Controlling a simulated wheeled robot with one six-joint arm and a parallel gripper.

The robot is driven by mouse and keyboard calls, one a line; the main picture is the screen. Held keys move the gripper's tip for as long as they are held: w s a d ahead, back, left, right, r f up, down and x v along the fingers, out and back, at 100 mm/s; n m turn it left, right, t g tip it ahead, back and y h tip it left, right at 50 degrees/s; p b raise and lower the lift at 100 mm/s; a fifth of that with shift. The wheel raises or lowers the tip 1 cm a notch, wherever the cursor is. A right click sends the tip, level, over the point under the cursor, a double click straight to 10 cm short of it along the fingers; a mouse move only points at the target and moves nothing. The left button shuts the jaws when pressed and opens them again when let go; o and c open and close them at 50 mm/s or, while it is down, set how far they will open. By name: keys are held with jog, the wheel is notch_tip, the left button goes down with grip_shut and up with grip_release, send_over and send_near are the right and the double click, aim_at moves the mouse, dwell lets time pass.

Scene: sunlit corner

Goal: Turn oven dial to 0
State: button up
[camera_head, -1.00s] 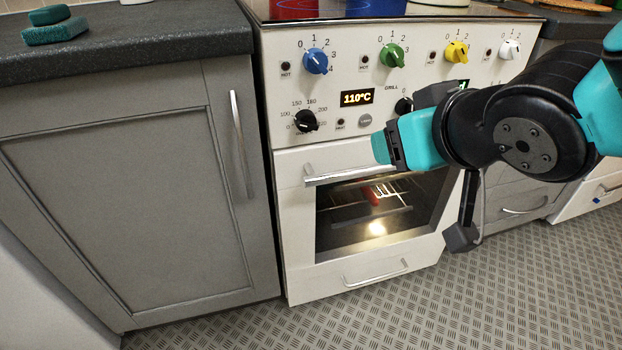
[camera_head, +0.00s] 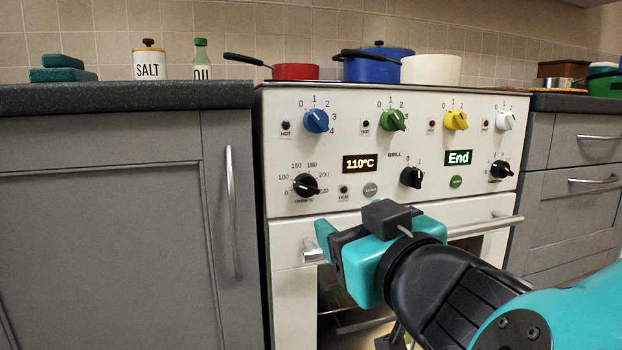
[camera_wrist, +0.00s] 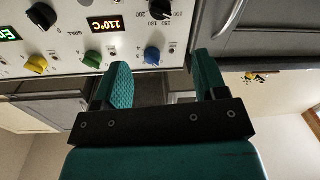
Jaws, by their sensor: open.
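The oven dial (camera_head: 306,185) is a black knob at the lower left of the white oven panel. Its scale runs from 0 at lower left up to 220 at right, and its pointer appears turned toward the right side. The display (camera_head: 360,163) reads 110°C. My gripper (camera_head: 328,243) is in front of the oven, below and slightly right of the dial, apart from it; one teal finger shows clearly. In the wrist view, which is upside down, both teal fingers of my gripper (camera_wrist: 160,65) are spread and empty, with the dial (camera_wrist: 160,9) beyond them at the top edge.
Blue (camera_head: 316,121), green (camera_head: 392,121), yellow (camera_head: 456,120) and white (camera_head: 504,121) hob knobs line the panel's upper row. A grill knob (camera_head: 411,177) and a timer knob (camera_head: 500,170) sit right of the dial. The oven handle (camera_head: 480,226) juts out below, close to my gripper.

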aim_at(311, 192)
jog(key=p+x, duration=0.4)
jog(key=x, duration=1)
jog(key=shift+w+a+f, duration=0.1)
jog(key=shift+w, duration=0.2)
jog(key=shift+c, duration=0.3)
jog(key=c, duration=0.8)
